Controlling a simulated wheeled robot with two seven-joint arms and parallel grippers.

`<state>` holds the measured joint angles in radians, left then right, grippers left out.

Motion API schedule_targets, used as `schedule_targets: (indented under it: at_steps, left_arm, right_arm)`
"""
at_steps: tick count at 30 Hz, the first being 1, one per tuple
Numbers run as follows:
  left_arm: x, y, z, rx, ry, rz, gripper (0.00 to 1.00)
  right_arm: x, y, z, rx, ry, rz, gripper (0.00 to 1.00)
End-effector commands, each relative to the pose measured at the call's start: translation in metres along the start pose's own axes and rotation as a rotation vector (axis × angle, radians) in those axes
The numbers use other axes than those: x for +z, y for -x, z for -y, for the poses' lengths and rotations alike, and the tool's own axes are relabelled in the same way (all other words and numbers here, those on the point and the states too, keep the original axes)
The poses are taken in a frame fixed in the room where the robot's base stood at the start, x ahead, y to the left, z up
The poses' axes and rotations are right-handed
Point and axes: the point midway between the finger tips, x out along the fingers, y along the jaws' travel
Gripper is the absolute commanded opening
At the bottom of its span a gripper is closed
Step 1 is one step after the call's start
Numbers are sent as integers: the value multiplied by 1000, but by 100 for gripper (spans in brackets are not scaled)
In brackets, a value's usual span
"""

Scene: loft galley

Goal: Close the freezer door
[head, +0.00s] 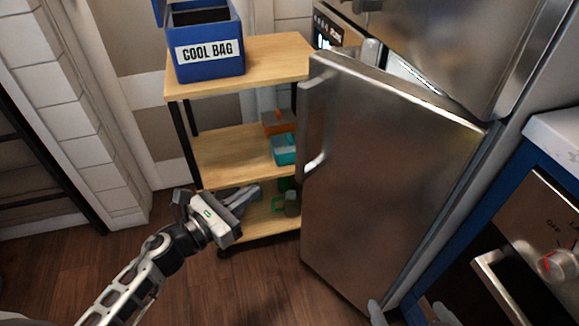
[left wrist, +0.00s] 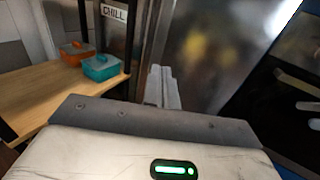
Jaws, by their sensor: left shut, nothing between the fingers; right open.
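The freezer door (head: 385,170) is a brushed steel panel standing open in the head view. Its vertical handle (head: 314,130) is near its left edge. A strip of the freezer's lit inside (head: 405,75) shows above the door's top edge. My left gripper (head: 245,197) is shut and empty, left of the door and in front of the cart. In the left wrist view its fingers (left wrist: 162,88) appear before the steel door (left wrist: 215,55); I cannot tell whether they touch it. My right gripper (head: 408,312) is open at the bottom edge, near the door's lower corner, mostly out of frame.
A wooden shelf cart (head: 275,62) stands left of the door, with a blue cool bag (head: 207,45) on top. Orange and teal (head: 284,149) containers sit on its middle shelf. An oven (head: 530,240) is at the right. Wooden floor (head: 255,285) is clear below the cart.

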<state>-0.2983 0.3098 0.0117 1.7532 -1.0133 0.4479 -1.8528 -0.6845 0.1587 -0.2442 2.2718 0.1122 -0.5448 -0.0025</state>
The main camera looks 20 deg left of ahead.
Motion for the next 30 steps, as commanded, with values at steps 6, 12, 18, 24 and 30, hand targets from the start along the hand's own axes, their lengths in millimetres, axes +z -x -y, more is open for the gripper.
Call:
schedule_targets:
  at_steps: [6, 12, 18, 24, 30]
  left_arm:
    - [3, -48, -1, 1, 0, 4, 0]
    - [2, -88, 0, 1, -1, 2, 0]
    - [1, -114, 0, 1, 1, 1, 0]
    - [1, -122, 0, 0, 0, 0, 0]
    - [1, -122, 0, 0, 0, 0, 0]
  right_arm:
    - [-11, 6, -1, 8, 4, -23, 99]
    - [-11, 10, -4, 18, 2, -26, 99]
    - [-11, 10, -4, 22, -3, -26, 99]
    - [-11, 10, -4, 22, -5, -27, 99]
    - [-11, 9, -3, 20, -5, -27, 99]
